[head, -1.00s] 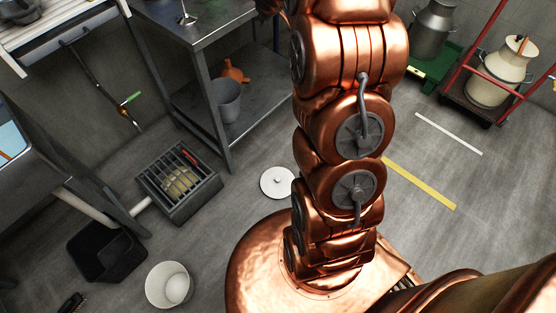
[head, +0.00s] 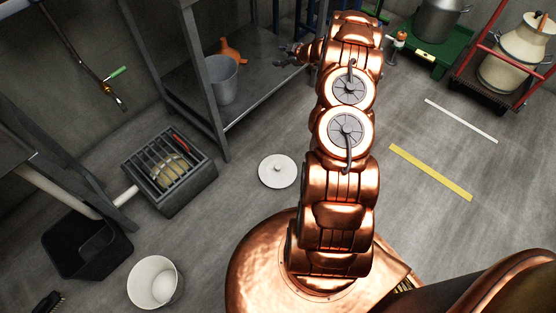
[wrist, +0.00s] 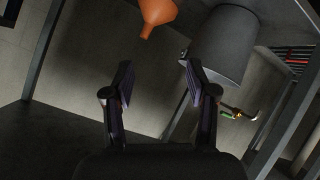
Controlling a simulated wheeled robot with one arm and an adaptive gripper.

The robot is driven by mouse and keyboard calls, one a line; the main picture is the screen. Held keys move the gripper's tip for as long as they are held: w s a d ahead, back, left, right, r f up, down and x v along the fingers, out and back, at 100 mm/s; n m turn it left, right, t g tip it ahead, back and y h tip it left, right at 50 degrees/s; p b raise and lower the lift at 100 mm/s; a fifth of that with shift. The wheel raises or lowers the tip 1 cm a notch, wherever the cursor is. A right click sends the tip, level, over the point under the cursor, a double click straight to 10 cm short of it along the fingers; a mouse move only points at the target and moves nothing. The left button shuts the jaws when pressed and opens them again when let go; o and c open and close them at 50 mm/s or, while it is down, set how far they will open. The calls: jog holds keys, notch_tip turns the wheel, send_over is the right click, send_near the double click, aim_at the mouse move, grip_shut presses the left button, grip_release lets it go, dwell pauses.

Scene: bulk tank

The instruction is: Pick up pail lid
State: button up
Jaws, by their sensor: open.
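A round white lid with a small knob, likely the pail lid (head: 278,171), lies flat on the grey floor in the head view, just left of my copper arm. My gripper (head: 289,55) shows at the upper middle of the head view, beside the shelf table and well away from the lid. In the wrist view my gripper (wrist: 158,85) has its two fingers apart with nothing between them. The lid is not in the wrist view.
A grey bucket (head: 222,80) and an orange funnel (head: 234,50) stand on the table's lower shelf (head: 262,88). Floor around the lid is clear.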

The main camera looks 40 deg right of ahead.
jog(key=s+a+f+n+g+y+b, duration=0.1)
jog(key=s+f+y+b, duration=0.1)
jog(key=s+f, duration=0.35)
jog(key=s+a+f+y+b, duration=0.1)
jog(key=s+f+b, duration=0.1)
jog(key=f, duration=0.7)
jog(key=s+a+f+n+g+y+b, duration=0.1)
jog(key=s+f+y+b, duration=0.1)
jog(key=s+f, duration=0.35)
jog(key=g+y+b, duration=0.2)
jog(key=y+b, duration=0.2)
send_near(278, 166)
jog(key=shift+w+d+f+n, duration=0.2)
jog(key=shift+w+f+n, duration=0.05)
jog(key=shift+w+n, duration=0.2)
jog(key=shift+s+a+f, duration=0.15)
jog(key=shift+a+f, duration=0.05)
jog(key=shift+a, duration=0.05)
jog(key=shift+a+f+b, duration=0.1)
jog(key=shift+a+b, duration=0.15)
jog(key=shift+b, duration=0.1)
jog(key=shift+b+x, duration=0.3)
jog(key=shift+x, duration=0.6)
jog(key=shift+r+b+x, duration=0.2)
jog(key=shift+b+x, duration=1.2)
jog(key=shift+x, duration=0.95)
jog(key=shift+a, duration=0.35)
jog(key=shift+c, duration=0.4)
